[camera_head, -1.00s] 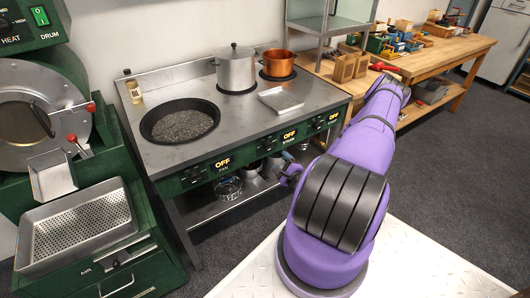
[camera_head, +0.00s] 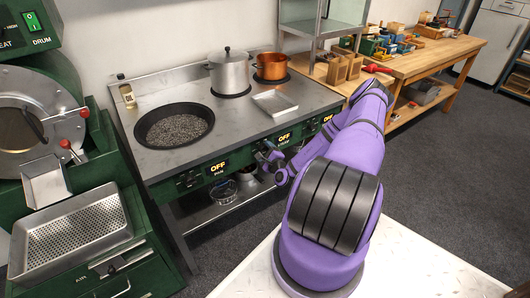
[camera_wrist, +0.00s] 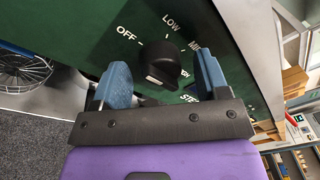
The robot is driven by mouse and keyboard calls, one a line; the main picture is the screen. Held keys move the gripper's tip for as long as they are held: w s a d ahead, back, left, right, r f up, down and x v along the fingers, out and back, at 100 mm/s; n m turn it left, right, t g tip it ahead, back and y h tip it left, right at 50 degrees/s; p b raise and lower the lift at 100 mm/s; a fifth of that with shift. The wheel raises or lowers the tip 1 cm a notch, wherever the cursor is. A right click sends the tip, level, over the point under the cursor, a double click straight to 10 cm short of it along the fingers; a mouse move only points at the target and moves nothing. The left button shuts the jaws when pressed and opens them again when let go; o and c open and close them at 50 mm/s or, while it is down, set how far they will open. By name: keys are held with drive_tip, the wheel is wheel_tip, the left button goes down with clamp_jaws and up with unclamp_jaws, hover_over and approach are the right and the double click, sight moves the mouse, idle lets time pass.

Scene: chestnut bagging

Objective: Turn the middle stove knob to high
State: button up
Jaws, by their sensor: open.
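The black middle stove knob (camera_wrist: 163,62) is on the green front panel in the wrist view, with OFF, LOW and part of another label printed around it. My gripper (camera_wrist: 162,68) is open, with one blue finger to the left of the knob and one to the right. I cannot tell whether either finger touches it. In the head view my gripper (camera_head: 268,156) is at the stove front, between the left display and the middle display (camera_head: 284,138); the knob is hidden there. The middle display reads OFF.
The left display (camera_head: 217,168) also reads OFF. On the stovetop (camera_head: 222,128) are a dark pan (camera_head: 174,122), a steel pot (camera_head: 230,71), a copper pot (camera_head: 271,66) and a small tray (camera_head: 275,103). A shelf with bowls is below. A green roasting machine (camera_head: 62,110) stands at left.

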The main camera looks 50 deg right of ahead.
drive_tip(key=shift+c, duration=0.2)
drive_tip(key=c, duration=0.9)
